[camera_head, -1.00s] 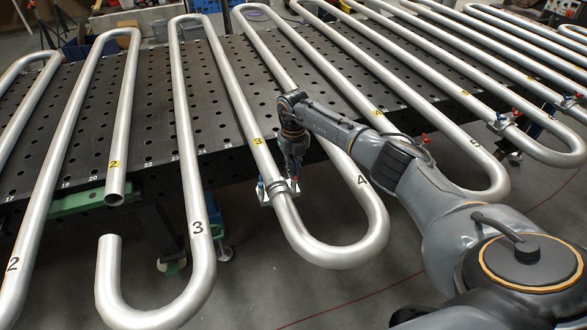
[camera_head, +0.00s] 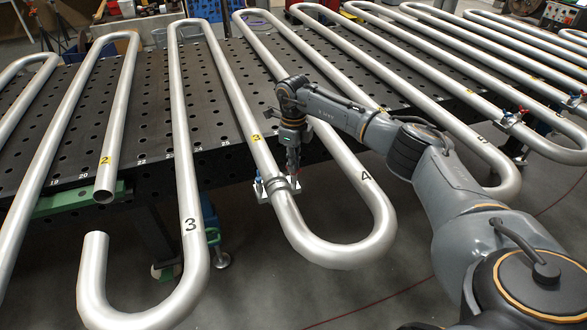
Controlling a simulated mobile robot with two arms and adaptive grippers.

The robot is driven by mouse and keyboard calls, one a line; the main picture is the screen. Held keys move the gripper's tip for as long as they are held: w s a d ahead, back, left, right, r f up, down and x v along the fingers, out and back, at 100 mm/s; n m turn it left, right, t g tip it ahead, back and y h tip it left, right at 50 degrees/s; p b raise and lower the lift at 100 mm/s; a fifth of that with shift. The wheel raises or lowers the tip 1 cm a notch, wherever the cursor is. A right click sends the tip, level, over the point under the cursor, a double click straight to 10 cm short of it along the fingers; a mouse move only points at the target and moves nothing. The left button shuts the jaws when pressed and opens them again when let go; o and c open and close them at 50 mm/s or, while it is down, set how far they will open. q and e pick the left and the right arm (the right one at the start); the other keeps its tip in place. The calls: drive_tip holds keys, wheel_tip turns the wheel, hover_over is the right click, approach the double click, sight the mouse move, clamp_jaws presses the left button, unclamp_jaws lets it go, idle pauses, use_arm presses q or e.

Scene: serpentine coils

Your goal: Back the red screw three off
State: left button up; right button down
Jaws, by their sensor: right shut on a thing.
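A clamp (camera_head: 281,185) sits around the coil pipe marked 3 (camera_head: 236,104), near the front edge of the table. A small red part shows at the clamp's right side, mostly hidden by my right gripper (camera_head: 293,163). My right gripper points down at that side of the clamp and is shut on the red screw. The screw is too small and covered for its turn to be seen. Another clamp with red screws (camera_head: 514,117) sits on pipes at the right. My left gripper is not in view.
The dark perforated table (camera_head: 145,150) carries several serpentine pipes. Pipe bends marked 3 (camera_head: 190,226) and 4 (camera_head: 364,176) overhang its front edge. My right arm crosses above the pipes from the lower right. The floor in front is mostly free.

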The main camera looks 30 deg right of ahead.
drive_tip(key=n+b, duration=0.2)
drive_tip(key=n, duration=0.3)
drive_tip(key=shift+f+n+b, duration=0.15)
drive_tip(key=shift+n+b, duration=0.15)
drive_tip(key=n+b, duration=0.2)
drive_tip(key=n, duration=0.4)
drive_tip(key=shift+s, duration=0.1)
drive_tip(key=n+b, duration=0.1)
drive_tip(key=n, duration=0.5)
drive_tip(key=shift+s+n, duration=0.1)
drive_tip(key=shift+n, duration=0.2)
drive_tip(key=n, duration=0.6)
drive_tip(key=shift+a+f, duration=0.1)
drive_tip(key=shift+n, duration=0.4)
drive_tip(key=c, duration=1.5)
unclamp_jaws()
